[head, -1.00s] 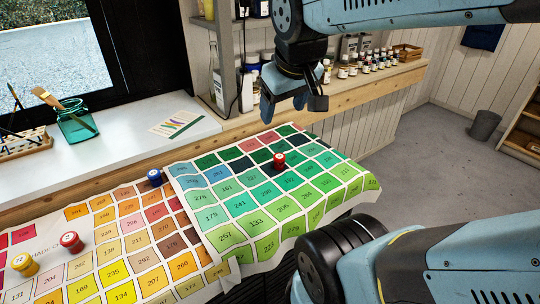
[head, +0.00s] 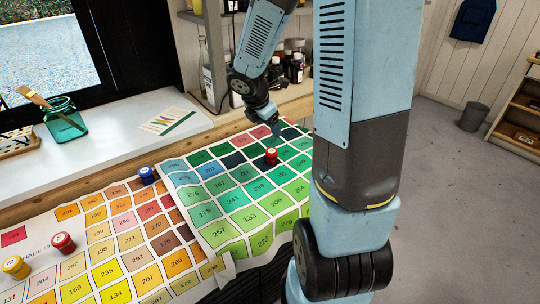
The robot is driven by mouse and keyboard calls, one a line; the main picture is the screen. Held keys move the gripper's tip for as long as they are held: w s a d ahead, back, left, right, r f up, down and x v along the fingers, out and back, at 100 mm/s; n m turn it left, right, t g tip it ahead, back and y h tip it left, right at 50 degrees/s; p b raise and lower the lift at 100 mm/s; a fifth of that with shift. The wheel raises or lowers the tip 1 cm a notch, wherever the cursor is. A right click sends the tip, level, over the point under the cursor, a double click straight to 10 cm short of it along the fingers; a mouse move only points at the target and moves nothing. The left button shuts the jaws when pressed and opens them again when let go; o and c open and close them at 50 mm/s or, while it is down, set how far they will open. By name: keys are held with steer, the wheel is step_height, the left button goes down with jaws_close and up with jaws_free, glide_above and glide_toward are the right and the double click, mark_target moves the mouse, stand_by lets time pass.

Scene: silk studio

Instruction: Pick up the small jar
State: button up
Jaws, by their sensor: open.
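Several small jars are on the printed colour charts. A red jar (head: 271,156) stands on the green chart (head: 228,227), close to my gripper (head: 264,124). Another red jar (head: 63,243) and a yellow jar (head: 16,267) stand on the chart at the lower left. A blue jar (head: 147,175) stands near the green chart's upper left edge. My gripper is open and empty, just above and behind the red jar on the green chart. Its fingertips are small and partly dark, and I cannot tell whether they touch the chart.
A white sill (head: 110,150) behind the charts holds a teal glass jar with brushes (head: 64,120) and a colour card (head: 168,121). Shelves with dark bottles (head: 292,66) stand behind my gripper. My arm hides the chart's right side.

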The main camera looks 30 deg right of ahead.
mark_target(270, 152)
steer(key=w+d+f+n, duration=0.1)
steer(key=f, duration=0.3)
steer(key=w+d+f+n, duration=0.1)
steer(key=w+f, duration=0.1)
steer(key=f, duration=0.3)
steer(key=w+f+n, duration=0.1)
steer(key=f+n, duration=0.1)
steer(key=f, duration=0.2)
steer(key=shift+w+d+f+y, duration=0.2)
steer(key=shift+d+f+y, duration=0.2)
steer(key=shift+w+x, duration=0.15)
steer(key=shift+x, duration=1.15)
steer(key=shift+w+x, duration=0.2)
steer(key=shift+x, duration=1.1)
steer(key=shift+d+r, duration=0.1)
steer(key=c, duration=1.1)
steer(key=shift+r, duration=0.1)
